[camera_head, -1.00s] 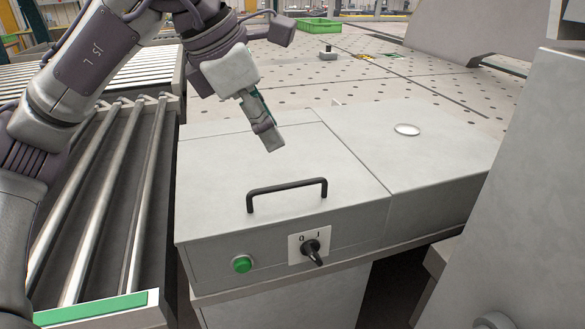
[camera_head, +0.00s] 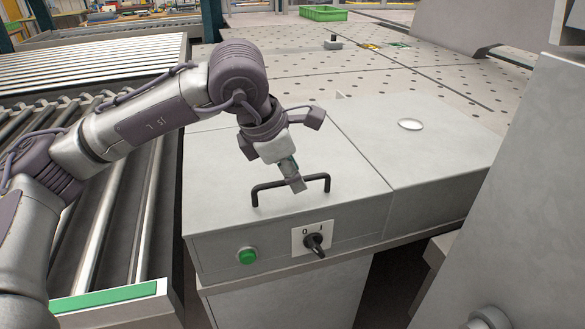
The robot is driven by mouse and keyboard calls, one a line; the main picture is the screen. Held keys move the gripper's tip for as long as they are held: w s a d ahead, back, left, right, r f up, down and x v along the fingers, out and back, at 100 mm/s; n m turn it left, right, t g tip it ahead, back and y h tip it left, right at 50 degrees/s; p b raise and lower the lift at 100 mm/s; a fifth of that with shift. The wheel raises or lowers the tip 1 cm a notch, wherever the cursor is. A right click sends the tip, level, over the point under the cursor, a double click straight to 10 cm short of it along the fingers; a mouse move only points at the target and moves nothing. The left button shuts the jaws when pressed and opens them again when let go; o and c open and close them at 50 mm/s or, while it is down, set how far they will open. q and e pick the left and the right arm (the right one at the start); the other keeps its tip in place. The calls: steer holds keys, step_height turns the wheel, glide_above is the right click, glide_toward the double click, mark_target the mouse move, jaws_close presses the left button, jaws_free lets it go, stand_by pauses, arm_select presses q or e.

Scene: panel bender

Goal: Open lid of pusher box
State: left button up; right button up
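The pusher box is a grey metal box with a flat lid (camera_head: 222,170), which lies shut. A black bar handle (camera_head: 262,187) stands on the lid near its front edge. My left gripper (camera_head: 297,187) points down at the handle's middle and hides part of the bar. Its fingers look close together, but their gap cannot be made out, nor whether they touch the handle. My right gripper is not in view.
A green button (camera_head: 247,256) and a black rotary switch (camera_head: 314,243) are on the box's front. A roller conveyor (camera_head: 100,225) runs along the left. A grey panel (camera_head: 510,210) stands close at the right. A small white disc (camera_head: 410,124) lies on the right-hand cover.

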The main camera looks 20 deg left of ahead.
arm_select(q)
steer(key=shift+f, duration=0.1)
jaws_close()
stand_by(0.4)
